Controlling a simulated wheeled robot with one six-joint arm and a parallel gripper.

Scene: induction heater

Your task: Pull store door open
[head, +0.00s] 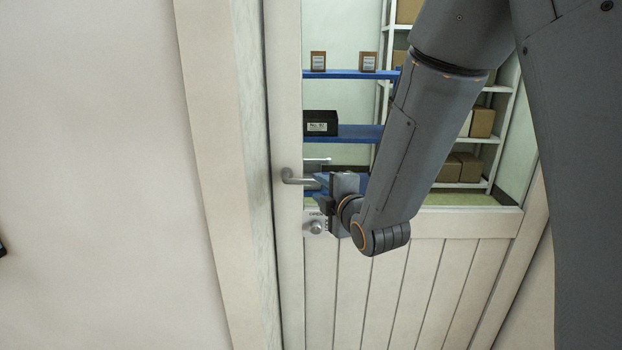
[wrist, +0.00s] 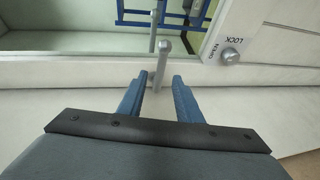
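The store door (head: 430,265) is pale, with a glass upper part and a planked lower part. It looks shut in its frame. Its grey lever handle (head: 290,176) is at the door's left edge; the wrist view shows it too (wrist: 164,52). My gripper (head: 318,184) is at the handle and partly hides it in the head view. In the wrist view my gripper (wrist: 158,88) has its two blue fingers apart, with the handle's end between them. A gap shows on both sides, and I see no firm contact.
A round lock knob (head: 316,227) sits on a plate below the handle, also in the wrist view (wrist: 231,55). The door frame (head: 222,170) and a bare wall (head: 90,170) are at left. Shelves with boxes (head: 320,123) show through the glass.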

